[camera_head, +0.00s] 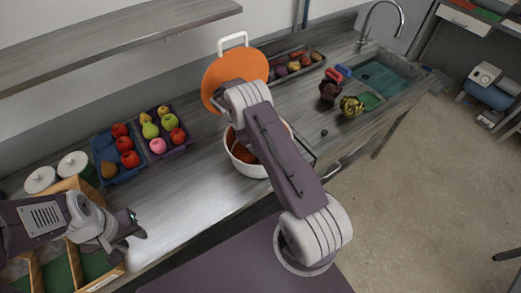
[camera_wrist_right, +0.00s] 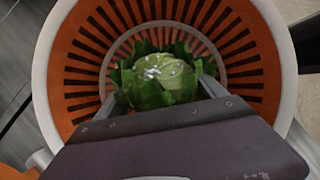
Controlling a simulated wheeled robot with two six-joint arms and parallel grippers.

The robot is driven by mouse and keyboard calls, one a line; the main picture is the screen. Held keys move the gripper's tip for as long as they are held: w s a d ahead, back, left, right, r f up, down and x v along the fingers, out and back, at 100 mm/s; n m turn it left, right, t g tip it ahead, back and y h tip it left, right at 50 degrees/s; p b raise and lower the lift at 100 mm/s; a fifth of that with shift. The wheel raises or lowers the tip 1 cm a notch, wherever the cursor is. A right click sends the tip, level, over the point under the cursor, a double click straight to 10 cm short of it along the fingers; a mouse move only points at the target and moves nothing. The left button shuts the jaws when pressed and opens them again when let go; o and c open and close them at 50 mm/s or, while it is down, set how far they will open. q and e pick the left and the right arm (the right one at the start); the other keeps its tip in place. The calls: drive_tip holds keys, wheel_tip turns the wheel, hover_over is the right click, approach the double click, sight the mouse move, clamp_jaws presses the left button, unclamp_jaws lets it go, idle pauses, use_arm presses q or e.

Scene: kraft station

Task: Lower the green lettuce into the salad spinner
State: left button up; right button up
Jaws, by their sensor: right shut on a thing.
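The salad spinner (camera_head: 246,169) is a white bowl with an orange slotted basket, standing on the counter partly behind my right arm. In the right wrist view its basket (camera_wrist_right: 78,72) surrounds the green lettuce (camera_wrist_right: 165,72). My right gripper (camera_wrist_right: 163,84) is shut on the lettuce, with a finger on each side, over the basket's middle. I cannot tell whether the lettuce touches the basket floor. In the head view, my right arm hides the right gripper and the lettuce. My left gripper (camera_head: 141,225) is open and empty at the counter's front left, away from the spinner.
An orange disc with a white handle (camera_head: 222,75) stands upright behind my right arm. Blue (camera_head: 126,178) and purple (camera_head: 184,150) fruit trays are to the left. An artichoke (camera_head: 351,106) and a sink (camera_head: 385,77) are to the right. Bare counter lies between the trays and the spinner.

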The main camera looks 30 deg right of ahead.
idle(0.3)
drive_tip(key=o, duration=1.4)
wheel_tip(320, 180, up, 27)
drive_tip(key=p, duration=1.9)
drive_tip(key=shift+a, duration=0.35)
drive_tip(key=shift+w, duration=0.1)
